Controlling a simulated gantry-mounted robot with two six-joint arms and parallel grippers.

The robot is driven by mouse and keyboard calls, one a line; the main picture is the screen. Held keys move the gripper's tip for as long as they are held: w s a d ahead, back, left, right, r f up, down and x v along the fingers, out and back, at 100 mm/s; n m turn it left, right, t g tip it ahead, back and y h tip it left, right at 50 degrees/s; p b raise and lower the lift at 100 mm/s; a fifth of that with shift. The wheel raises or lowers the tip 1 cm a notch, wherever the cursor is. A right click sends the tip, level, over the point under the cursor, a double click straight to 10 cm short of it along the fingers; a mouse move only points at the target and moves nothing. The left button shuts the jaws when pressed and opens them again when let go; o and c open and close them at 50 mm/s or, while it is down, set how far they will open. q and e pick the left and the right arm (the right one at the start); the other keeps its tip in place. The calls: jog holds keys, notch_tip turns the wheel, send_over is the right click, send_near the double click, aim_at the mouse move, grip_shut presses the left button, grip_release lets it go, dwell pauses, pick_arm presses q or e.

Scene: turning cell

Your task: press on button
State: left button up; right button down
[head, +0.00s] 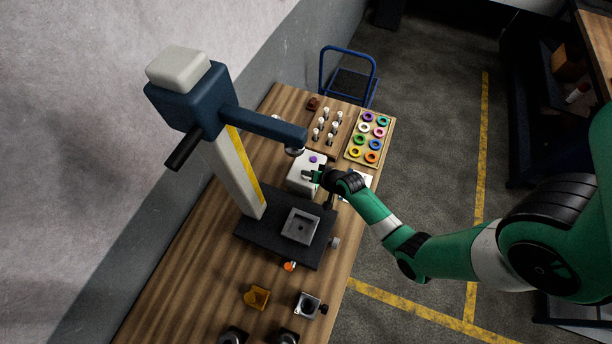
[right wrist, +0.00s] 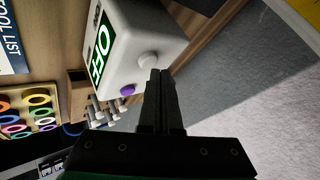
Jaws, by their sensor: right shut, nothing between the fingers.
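A white control box (head: 304,177) stands on the wooden bench behind the press base, and it fills the upper middle of the right wrist view (right wrist: 140,30). It has a purple button (right wrist: 127,90), a white round button (right wrist: 148,61) and a green label with white lettering (right wrist: 104,45). The purple button also shows in the head view (head: 313,159). My right gripper (head: 316,175) is shut and empty at the box. In the right wrist view its fingertips (right wrist: 162,73) are right beside the white button; I cannot tell whether they touch it. My left gripper is not in view.
A press with a blue head (head: 188,98) and dark base (head: 262,240) stands left of the box. A tray of coloured rings (head: 352,152) and a board with white pegs (head: 326,124) lie behind. An orange knob (head: 289,266) and a yellow block (head: 257,297) are nearer.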

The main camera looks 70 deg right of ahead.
dwell(0.4)
jog(key=shift+f+b, duration=0.4)
jog(key=shift+f, duration=0.05)
jog(key=shift+r+p, duration=0.45)
jog(key=shift+p, duration=0.05)
notch_tip(320, 180, up, 6)
jog(key=p, duration=0.5)
jog(key=shift+p, duration=0.4)
